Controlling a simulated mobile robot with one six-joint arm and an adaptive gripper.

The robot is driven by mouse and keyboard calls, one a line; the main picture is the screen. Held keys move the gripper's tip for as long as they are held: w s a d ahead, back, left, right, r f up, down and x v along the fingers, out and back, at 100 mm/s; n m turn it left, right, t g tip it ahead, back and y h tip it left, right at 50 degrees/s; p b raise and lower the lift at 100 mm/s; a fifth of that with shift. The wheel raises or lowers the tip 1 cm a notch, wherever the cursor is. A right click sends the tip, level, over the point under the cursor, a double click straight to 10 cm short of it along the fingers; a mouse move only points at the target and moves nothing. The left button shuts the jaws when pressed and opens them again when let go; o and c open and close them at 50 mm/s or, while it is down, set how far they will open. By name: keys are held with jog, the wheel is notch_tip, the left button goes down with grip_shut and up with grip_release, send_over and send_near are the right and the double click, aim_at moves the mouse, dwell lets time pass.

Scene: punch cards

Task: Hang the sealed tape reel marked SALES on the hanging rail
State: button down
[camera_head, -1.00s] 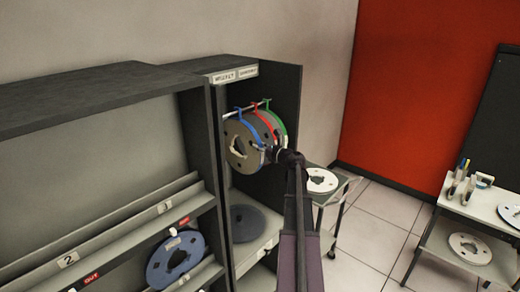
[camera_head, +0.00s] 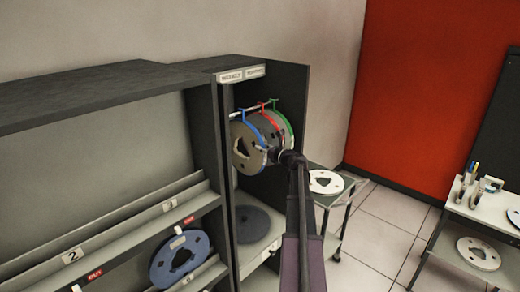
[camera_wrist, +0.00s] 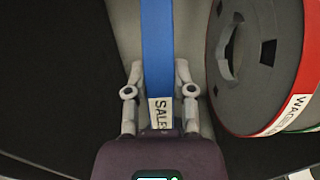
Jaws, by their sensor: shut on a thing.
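The SALES reel (camera_head: 243,146) is a grey disc with a blue band, upright at the left of a row of reels in the tall cabinet. Its blue hook (camera_head: 246,112) is at the hanging rail (camera_head: 237,114); I cannot tell whether it rests on it. In the wrist view, the blue band (camera_wrist: 157,45) and the SALES label (camera_wrist: 160,112) lie between my fingers. My gripper (camera_wrist: 160,90) is shut on this banded edge. In the head view, my gripper (camera_head: 279,155) is at the reel's right edge, and my arm hides part of the row.
A red-banded reel (camera_wrist: 253,60) hangs close to the right of my fingers, with a green-banded reel (camera_head: 289,125) beyond it. A dark disc (camera_head: 251,224) lies on the cabinet's lower shelf. A cart with a white reel (camera_head: 326,182) stands right of the cabinet.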

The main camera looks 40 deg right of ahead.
jog(key=shift+c, duration=1.9)
grip_release()
jog(key=shift+s, duration=0.15)
jog(key=s+d, duration=0.1)
jog(key=s, duration=1)
jog(key=shift+s, duration=0.4)
